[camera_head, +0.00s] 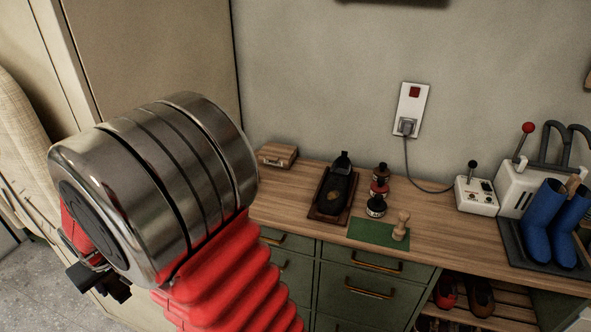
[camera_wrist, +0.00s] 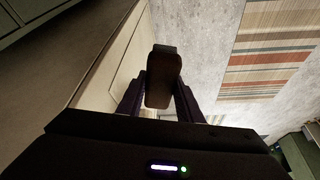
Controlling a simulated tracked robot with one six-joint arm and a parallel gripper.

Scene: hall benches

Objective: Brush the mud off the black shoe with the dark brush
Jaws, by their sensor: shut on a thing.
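The black shoe (camera_head: 338,187) lies on a brown board (camera_head: 318,213) on the wooden bench top. A brown mud patch (camera_head: 334,196) shows on its upper side. In the wrist view my gripper (camera_wrist: 160,90) is shut on a dark brown, rounded block, the dark brush (camera_wrist: 163,75), which sticks out beyond the fingers. Its bristles cannot be made out. In the head view my gripper (camera_head: 105,285) is at the lower left, mostly hidden behind my arm, well left of the shoe and off the bench.
A wooden-handled tool (camera_head: 401,226) stands on a green mat (camera_head: 372,233). A small brown case (camera_head: 278,155) is at the back left. Blue boots (camera_head: 541,215) and a white machine (camera_head: 518,190) are at the right.

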